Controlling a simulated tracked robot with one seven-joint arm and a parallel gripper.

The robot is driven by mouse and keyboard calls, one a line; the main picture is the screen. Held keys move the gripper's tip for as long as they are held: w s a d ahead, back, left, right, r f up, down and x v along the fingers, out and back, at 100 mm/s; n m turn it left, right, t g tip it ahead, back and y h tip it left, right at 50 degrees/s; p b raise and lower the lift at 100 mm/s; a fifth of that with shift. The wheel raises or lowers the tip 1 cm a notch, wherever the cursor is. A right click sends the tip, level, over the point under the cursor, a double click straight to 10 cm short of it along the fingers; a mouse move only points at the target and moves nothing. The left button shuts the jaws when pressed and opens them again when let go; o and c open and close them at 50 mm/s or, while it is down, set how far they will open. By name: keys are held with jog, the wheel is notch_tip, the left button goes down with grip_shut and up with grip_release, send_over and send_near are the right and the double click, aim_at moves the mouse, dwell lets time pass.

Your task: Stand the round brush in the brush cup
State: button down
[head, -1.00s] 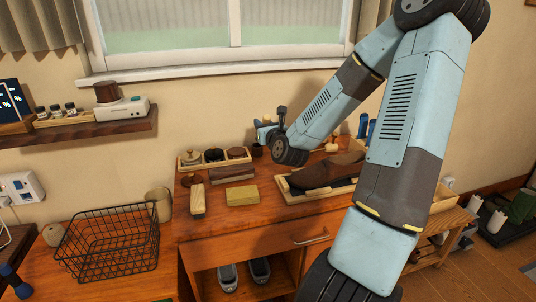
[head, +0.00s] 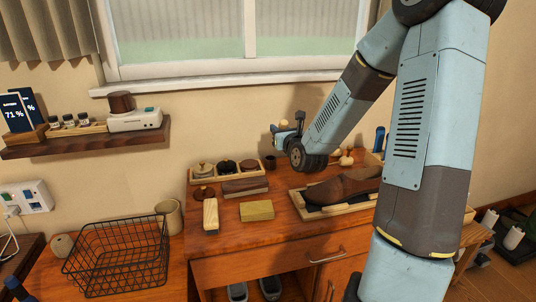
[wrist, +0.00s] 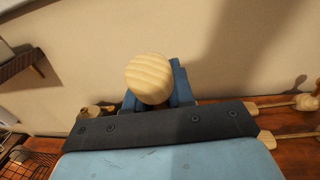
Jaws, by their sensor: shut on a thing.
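My gripper (head: 285,132) is above the back of the wooden dresser, shut on the round brush. The brush's pale round wooden end (wrist: 149,78) sticks up between the fingers in the wrist view; it also shows small above the gripper in the head view (head: 284,123).
A tray of tins (head: 226,171), a dark brush (head: 245,187), a light-handled brush (head: 211,214) and a yellow block (head: 257,211) lie on the dresser (head: 270,232). A brown shoe (head: 342,189) rests on a tray at right. Other wooden-handled pieces (head: 346,158) lie behind it. A wire basket (head: 115,255) stands at left.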

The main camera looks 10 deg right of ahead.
jog(key=shift+w+f, duration=5.85)
jog(key=shift+f, duration=0.15)
jog(key=shift+f, duration=0.15)
jog(key=c, duration=1)
grip_release()
